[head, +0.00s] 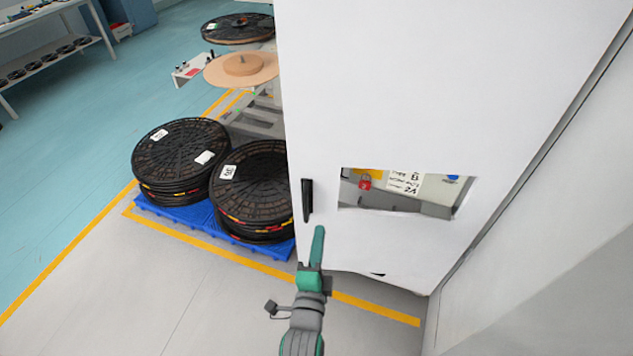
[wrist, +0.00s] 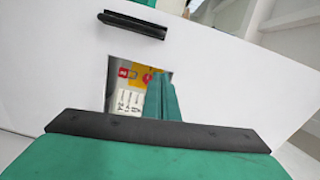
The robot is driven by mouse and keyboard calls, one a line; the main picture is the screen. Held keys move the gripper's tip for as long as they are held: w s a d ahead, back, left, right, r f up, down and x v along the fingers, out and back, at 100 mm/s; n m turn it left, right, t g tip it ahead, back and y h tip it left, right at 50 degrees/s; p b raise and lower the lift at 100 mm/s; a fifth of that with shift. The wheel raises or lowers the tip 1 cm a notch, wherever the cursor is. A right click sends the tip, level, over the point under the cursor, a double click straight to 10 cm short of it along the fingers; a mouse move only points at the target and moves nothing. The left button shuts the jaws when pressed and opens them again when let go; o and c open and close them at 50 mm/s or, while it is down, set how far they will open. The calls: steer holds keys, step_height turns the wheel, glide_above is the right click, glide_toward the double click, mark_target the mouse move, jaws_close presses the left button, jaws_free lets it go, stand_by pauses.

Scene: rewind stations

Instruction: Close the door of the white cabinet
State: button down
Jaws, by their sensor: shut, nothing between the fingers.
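The white cabinet's door (head: 400,90) stands open in the head view, hinged along its right side against the cabinet body (head: 560,240). It has a black handle (head: 307,200) near its left edge and a rectangular window (head: 405,190). My gripper (head: 318,240) is in front of the door's lower left part, just below and right of the handle. Its green fingers are shut and empty. In the wrist view the fingers (wrist: 162,98) overlap the window, with the handle (wrist: 133,25) above them. I cannot tell whether the fingertips touch the door (wrist: 225,75).
Stacks of black reels (head: 180,150) stand on a blue pallet (head: 195,228) left of the door. A rewind station with a tan disc (head: 241,68) is behind them. A shelf (head: 50,50) stands far left. The grey floor (head: 130,290) at front left is clear.

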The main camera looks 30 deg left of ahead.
mark_target(318, 173)
steer(key=shift+m+y, duration=0.5)
steer(key=x, duration=0.5)
steer(key=a+r+x, duration=0.1)
steer(key=x, duration=0.5)
steer(key=s+x, duration=0.1)
steer(key=x, duration=0.4)
steer(key=shift+w+a+r, duration=0.3)
steer(key=shift+a+r, duration=0.1)
steer(key=shift+a, duration=0.15)
